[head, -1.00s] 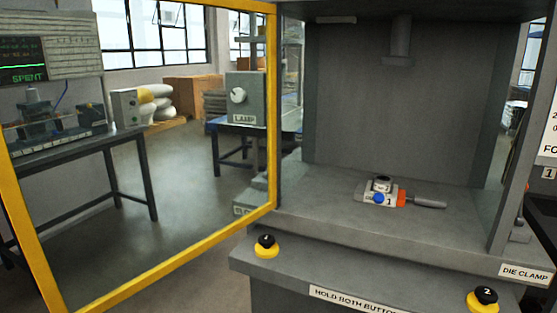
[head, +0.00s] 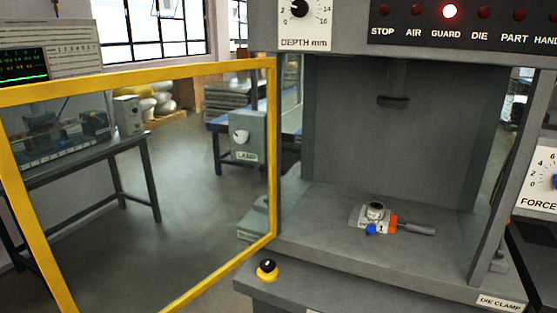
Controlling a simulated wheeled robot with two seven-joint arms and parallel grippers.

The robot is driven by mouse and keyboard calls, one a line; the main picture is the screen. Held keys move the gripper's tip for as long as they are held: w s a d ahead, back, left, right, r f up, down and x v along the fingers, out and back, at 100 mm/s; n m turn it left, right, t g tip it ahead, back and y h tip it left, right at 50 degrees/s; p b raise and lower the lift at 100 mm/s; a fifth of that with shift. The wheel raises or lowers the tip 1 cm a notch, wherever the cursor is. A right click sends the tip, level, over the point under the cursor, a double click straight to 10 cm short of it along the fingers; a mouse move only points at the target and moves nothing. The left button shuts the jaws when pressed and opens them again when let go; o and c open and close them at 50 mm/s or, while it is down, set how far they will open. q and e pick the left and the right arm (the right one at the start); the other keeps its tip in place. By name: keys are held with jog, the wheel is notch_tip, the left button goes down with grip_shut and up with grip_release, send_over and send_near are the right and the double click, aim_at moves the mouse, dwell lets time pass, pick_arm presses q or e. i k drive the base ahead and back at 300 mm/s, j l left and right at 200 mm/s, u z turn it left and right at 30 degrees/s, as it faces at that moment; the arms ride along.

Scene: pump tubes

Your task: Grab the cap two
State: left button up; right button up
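No cap marked two can be made out in the head view. A small fixture (head: 358,217) sits on the press bed, with a round dark-topped metal piece (head: 376,210) on it. A blue knob (head: 370,229), an orange block and a grey handle (head: 417,229) are at its front and right. A figure 1 shows on its front. I cannot tell whether the round piece is a cap. Neither of my grippers is in view.
The yellow-framed guard door (head: 150,75) stands swung open at the left. The press ram (head: 393,101) hangs above the fixture. The GUARD lamp (head: 449,11) is lit. A black-and-yellow button (head: 267,270) is at the front. A bench (head: 80,165) stands behind the door.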

aim_at(378, 215)
jog(key=k, duration=0.65)
jog(key=z, duration=1.8)
jog(key=k+j, duration=0.1)
jog(key=j, duration=0.7)
jog(key=k+j, duration=0.1)
jog(key=j, duration=0.65)
jog(key=k+j, duration=0.1)
jog(key=j, duration=1.45)
jog(key=k+j, duration=0.15)
jog(key=j, duration=0.65)
